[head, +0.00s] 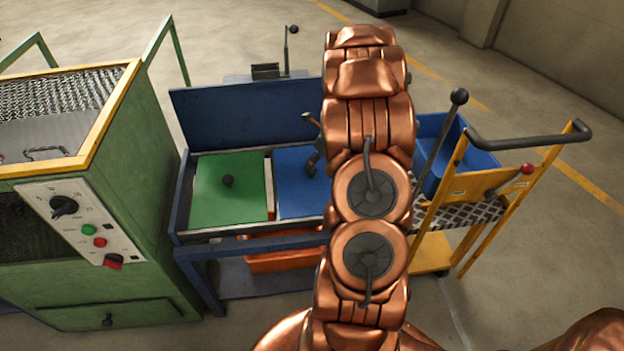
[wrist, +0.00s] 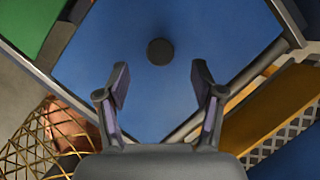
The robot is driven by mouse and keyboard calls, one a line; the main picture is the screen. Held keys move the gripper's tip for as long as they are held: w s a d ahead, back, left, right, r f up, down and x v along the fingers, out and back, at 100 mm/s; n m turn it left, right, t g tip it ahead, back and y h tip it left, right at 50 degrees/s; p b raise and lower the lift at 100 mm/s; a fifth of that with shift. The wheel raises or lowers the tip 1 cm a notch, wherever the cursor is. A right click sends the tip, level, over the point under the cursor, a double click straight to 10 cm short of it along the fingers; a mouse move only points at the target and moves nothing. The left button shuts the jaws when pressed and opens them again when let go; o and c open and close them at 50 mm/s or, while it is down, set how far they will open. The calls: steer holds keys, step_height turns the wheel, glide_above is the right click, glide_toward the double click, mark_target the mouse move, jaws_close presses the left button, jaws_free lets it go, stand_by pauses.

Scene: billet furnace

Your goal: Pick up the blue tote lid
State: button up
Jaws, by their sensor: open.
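The blue tote lid (head: 297,192) lies flat on the bench, to the right of the green lid (head: 231,187). My arm covers its right part in the head view. In the wrist view the blue lid (wrist: 190,40) fills the middle, with a dark round knob (wrist: 160,51) on it. My gripper (wrist: 159,85) is open and empty above the lid. In that view the knob appears just beyond the fingertips, roughly midway between them. In the head view part of my gripper (head: 313,150) shows beside my arm, over the lid.
A green furnace cabinet (head: 100,225) with a control panel stands at the left. The bench has a raised blue back panel (head: 245,115) and an orange tote (head: 285,262) below. A yellow cart (head: 470,185) with a blue bin (head: 445,150) stands close on the right.

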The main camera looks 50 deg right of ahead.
mark_target(312, 174)
steer(key=shift+x, duration=3.25)
steer(key=shift+s, duration=0.15)
jaws_close()
